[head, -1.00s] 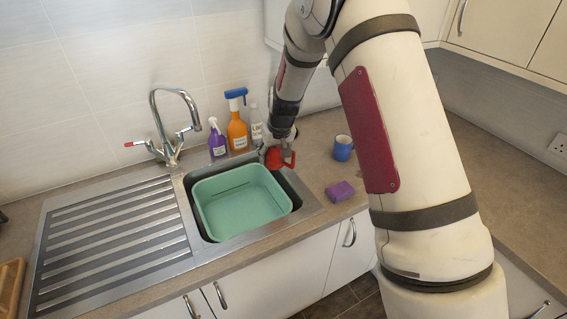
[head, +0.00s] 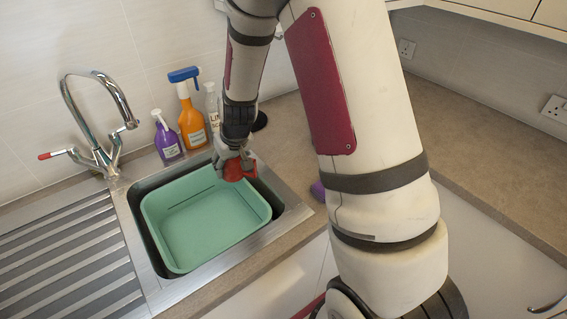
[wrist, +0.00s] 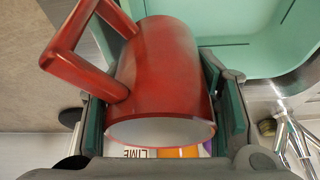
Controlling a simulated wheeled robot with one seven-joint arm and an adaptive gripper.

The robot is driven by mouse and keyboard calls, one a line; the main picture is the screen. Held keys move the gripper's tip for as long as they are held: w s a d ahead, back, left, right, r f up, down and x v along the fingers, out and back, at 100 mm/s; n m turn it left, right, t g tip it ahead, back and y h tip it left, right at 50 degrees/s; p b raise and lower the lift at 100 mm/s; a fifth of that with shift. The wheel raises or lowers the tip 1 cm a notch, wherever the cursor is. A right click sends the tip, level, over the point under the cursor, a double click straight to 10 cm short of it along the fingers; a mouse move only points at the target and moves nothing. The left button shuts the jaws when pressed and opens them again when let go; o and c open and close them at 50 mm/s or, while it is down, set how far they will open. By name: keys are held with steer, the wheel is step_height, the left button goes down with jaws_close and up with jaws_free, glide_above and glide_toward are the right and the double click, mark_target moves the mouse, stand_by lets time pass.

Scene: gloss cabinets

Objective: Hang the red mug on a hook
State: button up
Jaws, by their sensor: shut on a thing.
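The red mug (head: 240,170) is held by my gripper (head: 238,157) over the back right corner of the green basin in the head view. In the wrist view the red mug (wrist: 165,70) lies on its side between the two fingers of my gripper (wrist: 163,112), which is shut on its body. Its square handle points to the upper left and its pale rim faces the bottom of that view. My gripper partly covers the mug in the head view. No hook shows in either view.
The green basin (head: 160,222) sits in the steel sink, with a drainer (head: 62,250) to its left. A purple sponge (head: 317,190) is partly hidden by my arm.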

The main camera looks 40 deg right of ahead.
steer(key=s+d+r+m+p, duration=0.15)
steer(key=d+r, duration=0.25)
steer(key=d, duration=0.4)
steer(key=s+d+r+m+p, duration=0.15)
steer(key=d+r, duration=0.25)
steer(key=d, duration=0.4)
steer(key=shift+n+h, duration=0.4)
steer(key=shift+n, duration=0.1)
steer(key=f, duration=0.1)
steer(key=f+p, duration=0.1)
steer(key=f, duration=0.3)
steer(key=shift+s+d, duration=0.25)
steer(key=shift+s, duration=0.05)
steer(key=shift+w+f+p, duration=0.1)
steer(key=shift+f+p, duration=0.45)
steer(key=shift+f, duration=1.95)
steer(key=o, duration=1.4)
steer(key=shift+f, duration=0.15)
